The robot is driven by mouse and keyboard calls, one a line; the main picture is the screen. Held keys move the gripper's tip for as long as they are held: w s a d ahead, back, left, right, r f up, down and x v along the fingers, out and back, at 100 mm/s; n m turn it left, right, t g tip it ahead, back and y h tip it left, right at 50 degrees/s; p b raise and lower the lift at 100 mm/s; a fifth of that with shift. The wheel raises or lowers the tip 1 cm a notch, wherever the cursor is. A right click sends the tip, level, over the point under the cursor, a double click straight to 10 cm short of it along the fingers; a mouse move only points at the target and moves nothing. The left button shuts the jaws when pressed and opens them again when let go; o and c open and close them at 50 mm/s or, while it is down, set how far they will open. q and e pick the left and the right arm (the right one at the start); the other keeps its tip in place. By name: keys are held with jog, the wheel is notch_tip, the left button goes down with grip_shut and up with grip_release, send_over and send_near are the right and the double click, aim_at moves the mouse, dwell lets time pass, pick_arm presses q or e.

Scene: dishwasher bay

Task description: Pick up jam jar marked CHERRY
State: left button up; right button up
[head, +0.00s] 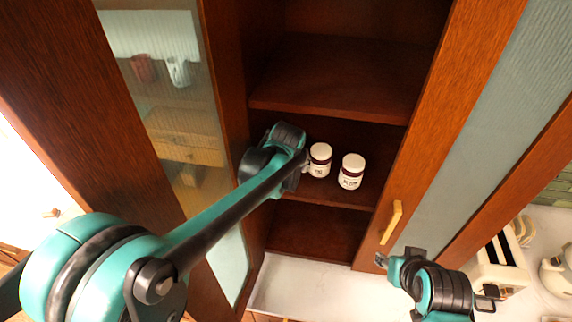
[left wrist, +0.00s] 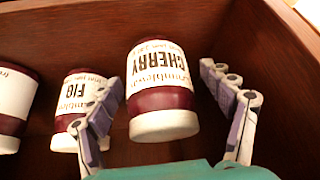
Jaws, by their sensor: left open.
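The jam jar marked CHERRY (left wrist: 163,85) has a dark red body, a white label and a white lid. It appears upside down in the left wrist view, between the two fingers of my left gripper (left wrist: 160,78). The fingers are open, one on each side, with a gap visible on the right; whether the left one touches is unclear. In the head view my left gripper (head: 303,163) reaches into the cupboard, and the CHERRY jar is hidden behind it. My right gripper (head: 381,260) is in front of the cupboard's right door, its fingers too small to read.
A jar marked FIG (left wrist: 82,105) stands close beside the CHERRY jar, partly behind the left finger; it also shows in the head view (head: 320,160). Another jar (head: 351,171) stands beyond it. The cupboard's wooden shelf (head: 335,80) is above. The right door has a yellow handle (head: 391,222).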

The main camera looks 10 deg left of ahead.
pick_arm(q)
jog(key=shift+w+d+f, duration=0.1)
jog(key=shift+w+f, duration=0.05)
jog(key=shift+f, duration=0.15)
jog(key=c, duration=1.7)
jog(key=shift+c, duration=0.3)
jog(key=shift+r, duration=0.15)
